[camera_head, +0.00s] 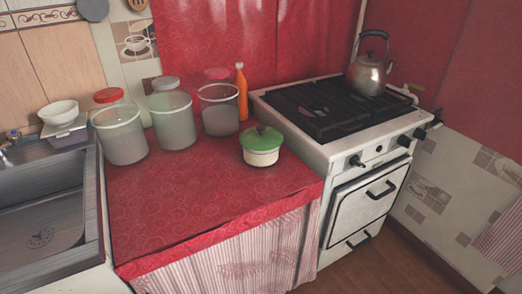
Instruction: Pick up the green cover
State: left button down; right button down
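The green cover (262,137) is a round lid with a small knob on top. It sits on a cream-coloured pot (261,157) near the back right of the red oilcloth counter (190,205), close to the stove. The cover appears to rest closed on the pot. Neither of my grippers shows in the head view.
Several large jars (172,118) stand along the back left of the counter, with an orange bottle (242,92) beside them. A stove (340,150) with a kettle (368,75) is on the right, a sink (45,215) on the left. The counter's front is clear.

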aim_at(259, 137)
jog(key=u, duration=0.75)
jog(key=l+u, duration=0.2)
jog(key=u, duration=0.15)
jog(key=l+u, duration=0.45)
jog(key=u, duration=0.3)
jog(key=k+l+u, duration=0.15)
jog(key=l+u, duration=0.15)
jog(key=k+l+u, duration=0.25)
jog(key=l, duration=0.25)
jog(key=k+l, duration=0.1)
jog(key=l, duration=0.2)
jog(key=k+l+u, duration=0.15)
jog(key=k+l, duration=0.1)
jog(key=l, duration=0.3)
jog(key=u, duration=0.05)
